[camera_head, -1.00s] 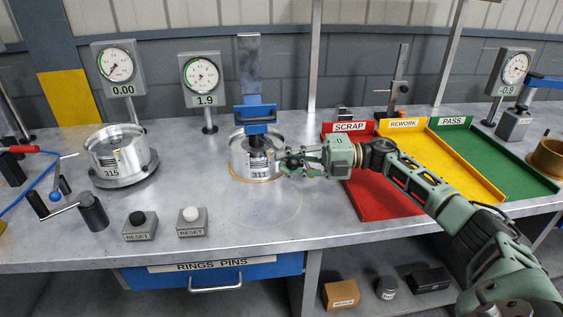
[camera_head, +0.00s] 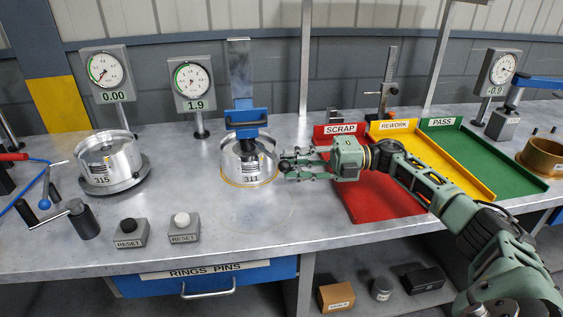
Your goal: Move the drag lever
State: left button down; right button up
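No part is labelled as the drag lever, and I cannot tell which it is. At the far left are a red-handled lever (camera_head: 14,157), a blue-knobbed lever (camera_head: 45,190) and a crank with a black grip (camera_head: 83,220). A silver drum marked 311 (camera_head: 235,171) sits under a blue press head (camera_head: 246,120) on a vertical column. My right gripper (camera_head: 285,165) is just right of this drum, pointing left, low over the bench. It appears to hold nothing, but its finger opening is unclear. My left gripper is out of view.
Red SCRAP (camera_head: 375,196), yellow REWORK (camera_head: 440,160) and green PASS (camera_head: 500,160) trays lie right, partly under my arm. A drum marked 315 (camera_head: 108,160) stands left. Two reset buttons (camera_head: 131,232) (camera_head: 184,226) sit near the front edge. Dial gauges (camera_head: 104,70) (camera_head: 192,82) stand behind.

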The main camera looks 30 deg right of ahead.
jog(key=v, duration=0.8)
dwell(0.4)
